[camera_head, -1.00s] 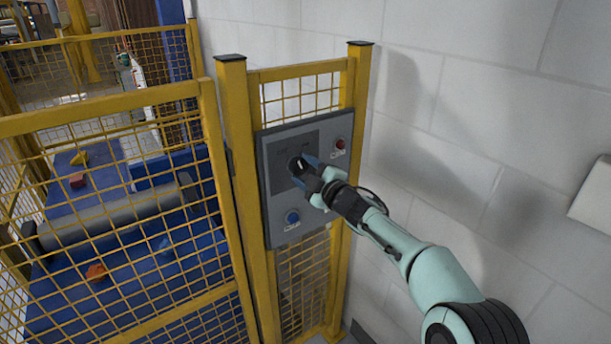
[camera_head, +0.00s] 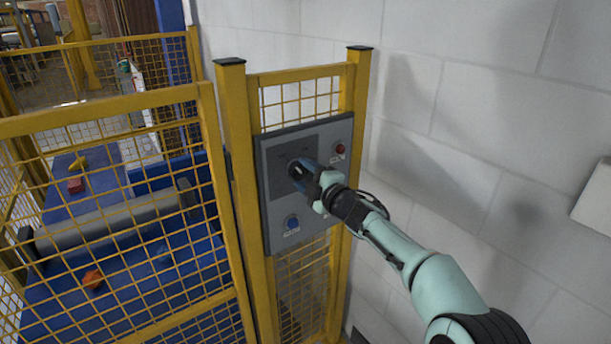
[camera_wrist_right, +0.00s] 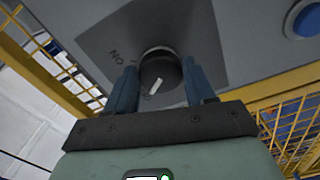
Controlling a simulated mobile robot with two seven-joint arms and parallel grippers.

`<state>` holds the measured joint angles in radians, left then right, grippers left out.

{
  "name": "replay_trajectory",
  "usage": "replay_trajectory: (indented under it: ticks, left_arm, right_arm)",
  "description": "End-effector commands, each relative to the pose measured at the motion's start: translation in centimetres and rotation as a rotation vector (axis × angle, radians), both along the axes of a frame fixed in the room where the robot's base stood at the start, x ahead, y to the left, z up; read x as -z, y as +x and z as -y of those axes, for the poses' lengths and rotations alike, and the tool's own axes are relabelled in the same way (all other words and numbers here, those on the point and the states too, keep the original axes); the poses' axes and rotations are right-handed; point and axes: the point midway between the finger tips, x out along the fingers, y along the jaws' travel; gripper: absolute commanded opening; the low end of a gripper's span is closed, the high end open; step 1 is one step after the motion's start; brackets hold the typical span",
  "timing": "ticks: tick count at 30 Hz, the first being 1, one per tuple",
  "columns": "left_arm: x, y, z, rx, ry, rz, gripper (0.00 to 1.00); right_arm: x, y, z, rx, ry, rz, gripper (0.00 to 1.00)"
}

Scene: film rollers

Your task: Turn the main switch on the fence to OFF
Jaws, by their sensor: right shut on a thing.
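The main switch (camera_head: 296,168) is a round dark knob on a grey panel (camera_head: 277,222) fixed to the yellow fence. In the right wrist view the knob (camera_wrist_right: 158,68) sits between the two blue fingers, with a short white mark on its face. An ON label shows on the panel to its upper left; I cannot read an OFF label. My right gripper (camera_head: 305,175) is shut on the knob and partly hides it in the head view. In the right wrist view the right gripper (camera_wrist_right: 160,88) has one finger on either side of the knob. My left gripper is not in view.
The panel also has a red button (camera_head: 340,149) above right and a blue button (camera_head: 292,222) below. A white block wall (camera_head: 480,110) stands close on the right. Behind the fence mesh (camera_head: 110,120) are a grey roller (camera_head: 120,222) and several coloured pieces on blue surfaces.

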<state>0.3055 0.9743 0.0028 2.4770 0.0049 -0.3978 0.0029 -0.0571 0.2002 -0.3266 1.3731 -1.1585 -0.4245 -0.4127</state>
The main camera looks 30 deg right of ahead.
Motion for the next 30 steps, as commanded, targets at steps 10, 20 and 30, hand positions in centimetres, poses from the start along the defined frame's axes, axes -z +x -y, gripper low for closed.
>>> replay_trajectory:
  ticks: [10,20,30]
  left_arm:
    - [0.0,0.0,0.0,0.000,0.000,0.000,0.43]
    - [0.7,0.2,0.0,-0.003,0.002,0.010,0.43]
    - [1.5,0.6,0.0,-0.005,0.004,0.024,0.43]
  right_arm:
    - [0.0,0.0,0.0,0.001,-0.002,0.000,0.80]
    - [0.0,-2.8,0.3,0.001,0.001,0.002,0.80]
    - [-0.1,-10.1,0.9,0.002,-0.002,0.002,0.80]
